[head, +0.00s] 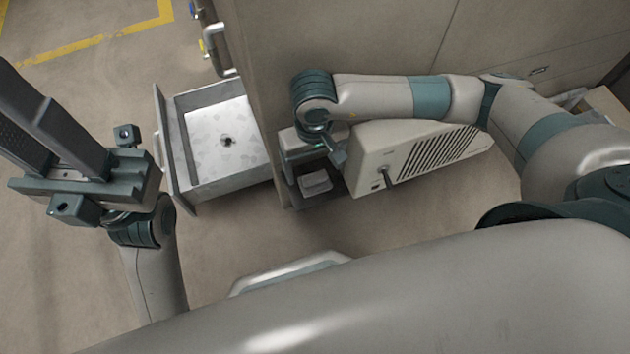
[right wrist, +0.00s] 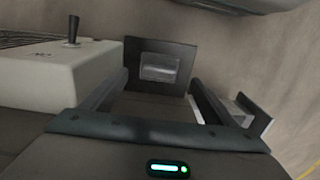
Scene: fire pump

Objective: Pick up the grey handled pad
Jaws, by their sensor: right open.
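The grey handled pad (head: 316,183) appears as a small light grey block on a dark surface beside the cabinet. In the right wrist view it appears as a grey block (right wrist: 159,68) on a dark plate, ahead of and between the fingers. My right gripper (right wrist: 160,95) is open, with nothing between its fingers. In the head view the right gripper (head: 325,150) hangs just above the pad and partly hides that area. My left gripper (head: 35,125) is open and empty at the far left, away from the pad.
An open metal drawer (head: 190,110) juts from the cabinet (head: 290,45), left of the pad. A beige vented box (head: 420,155) with a black lever stands close on the pad's right; it also shows in the right wrist view (right wrist: 50,75). Floor is clear in front.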

